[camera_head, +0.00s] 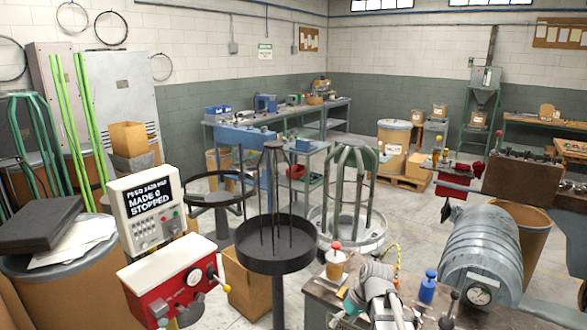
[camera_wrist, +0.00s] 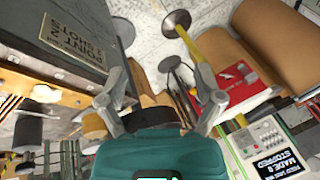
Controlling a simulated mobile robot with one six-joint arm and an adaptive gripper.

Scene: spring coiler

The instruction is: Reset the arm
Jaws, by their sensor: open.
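My gripper (camera_wrist: 158,82) shows in the wrist view with its two grey fingers spread apart and nothing held between them. Its teal body fills the bottom middle of that view. In the head view my grey arm reaches in at the bottom, right of centre, over the bench corner; its fingertips cannot be made out there. The wrist view is tilted, so the room appears turned over. A red control box (camera_head: 178,284) and a white panel (camera_head: 146,212) reading "MADE 0 STOPPED" stand at the left in the head view.
A dark bench (camera_head: 325,300) carries a blue-topped bottle (camera_head: 427,287), a red-topped pot (camera_head: 336,262) and a grey ribbed drum (camera_head: 481,258). A round black tray stand (camera_head: 274,245) is left of it. A grey box with a lettered label (camera_wrist: 75,45) shows in the wrist view.

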